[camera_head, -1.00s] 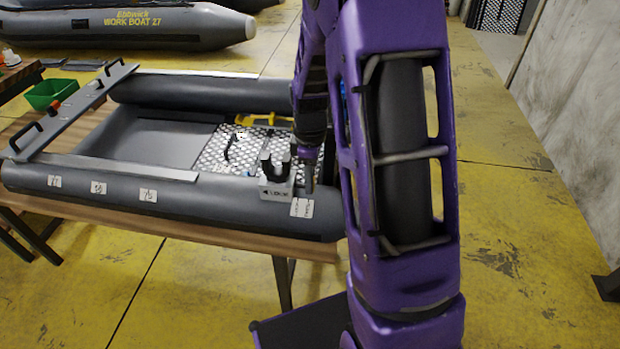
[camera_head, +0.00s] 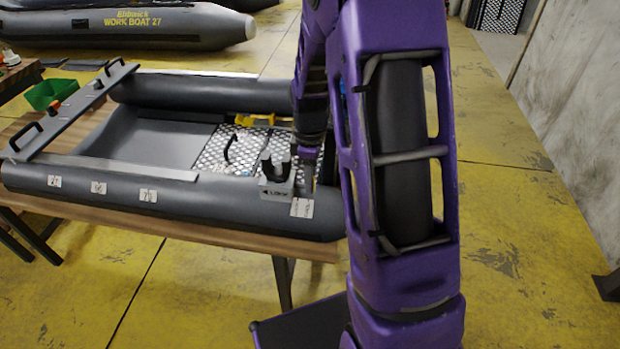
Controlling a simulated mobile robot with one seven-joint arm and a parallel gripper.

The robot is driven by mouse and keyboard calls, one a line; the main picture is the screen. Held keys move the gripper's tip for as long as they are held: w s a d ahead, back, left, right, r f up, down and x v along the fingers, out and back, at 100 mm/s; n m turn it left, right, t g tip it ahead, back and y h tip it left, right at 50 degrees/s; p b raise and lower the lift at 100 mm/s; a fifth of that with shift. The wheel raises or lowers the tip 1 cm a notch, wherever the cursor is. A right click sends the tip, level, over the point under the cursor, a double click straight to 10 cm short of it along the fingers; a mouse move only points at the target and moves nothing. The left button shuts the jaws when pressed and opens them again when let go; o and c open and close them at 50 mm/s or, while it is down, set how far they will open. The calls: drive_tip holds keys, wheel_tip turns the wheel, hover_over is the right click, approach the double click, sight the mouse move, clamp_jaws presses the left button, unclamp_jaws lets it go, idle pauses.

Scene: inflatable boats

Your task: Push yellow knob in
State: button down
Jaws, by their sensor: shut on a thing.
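No yellow knob can be made out. A grey block (camera_head: 276,190) marked with an arrow and "LOCK" sits on the near tube of the grey boat (camera_head: 110,197), and a black fork (camera_head: 274,168) stands upright on it. My gripper (camera_head: 305,178) points down just right of the block, close beside it. Its fingers are small and dark here. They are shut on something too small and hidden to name. I cannot tell whether they touch the block.
A yellow bracket-like piece (camera_head: 256,120) lies on the far side of the boat, by a perforated metal floor plate (camera_head: 217,152). Pale labels (camera_head: 301,208) are stuck on the near tube. A green bin (camera_head: 50,95) stands at left. The yellow floor at right is open.

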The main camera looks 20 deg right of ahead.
sight(300, 185)
drive_tip(key=shift+w+a, duration=0.35)
drive_tip(key=shift+a, duration=0.2)
drive_tip(key=shift+w+a, duration=0.3)
drive_tip(key=shift+a, duration=0.25)
drive_tip(key=c, duration=0.7)
unclamp_jaws()
drive_tip(key=shift+r, duration=0.15)
wheel_tip(300, 185, up, 17)
drive_tip(key=p, duration=0.3)
drive_tip(key=shift+r, duration=0.1)
